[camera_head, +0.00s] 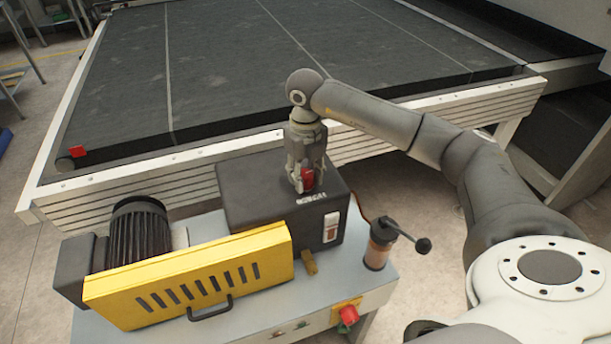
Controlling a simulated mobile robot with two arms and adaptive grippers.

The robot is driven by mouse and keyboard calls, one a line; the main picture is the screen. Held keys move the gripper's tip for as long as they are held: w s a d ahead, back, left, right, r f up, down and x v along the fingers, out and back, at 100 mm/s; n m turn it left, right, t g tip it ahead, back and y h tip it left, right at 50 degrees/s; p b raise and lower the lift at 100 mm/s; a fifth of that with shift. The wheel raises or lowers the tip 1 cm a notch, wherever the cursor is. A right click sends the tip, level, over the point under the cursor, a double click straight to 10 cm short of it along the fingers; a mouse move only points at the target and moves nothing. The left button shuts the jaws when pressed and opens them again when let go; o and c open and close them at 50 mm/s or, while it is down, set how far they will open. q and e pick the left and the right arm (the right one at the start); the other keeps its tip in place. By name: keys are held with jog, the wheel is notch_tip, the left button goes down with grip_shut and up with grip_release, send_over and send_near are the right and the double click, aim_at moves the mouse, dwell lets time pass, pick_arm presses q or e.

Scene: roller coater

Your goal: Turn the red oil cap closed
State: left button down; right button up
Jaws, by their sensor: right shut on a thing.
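The red oil cap (308,177) sits on top of the dark box (262,204) of the machine, near the box's right end. My right gripper (307,186) points straight down from above and is shut on the cap. Its fingers cover part of the cap, so the cap's turn angle cannot be told. My left gripper is not in view.
A yellow guard (190,277) and a black ribbed motor (138,232) stand left of the box. A wide black conveyor bed (250,70) lies behind.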

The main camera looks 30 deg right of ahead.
aim_at(305, 173)
jog(key=m, duration=0.4)
jog(key=shift+m, duration=0.3)
jog(key=m, duration=1)
jog(key=shift+r+m, duration=0.1)
jog(key=shift+m, duration=0.3)
jog(key=m+p, duration=0.1)
jog(key=m, duration=0.3)
jog(key=shift+m, duration=0.4)
jog(key=o, duration=1)
jog(key=shift+o, duration=0.2)
notch_tip(305, 173, up, 12)
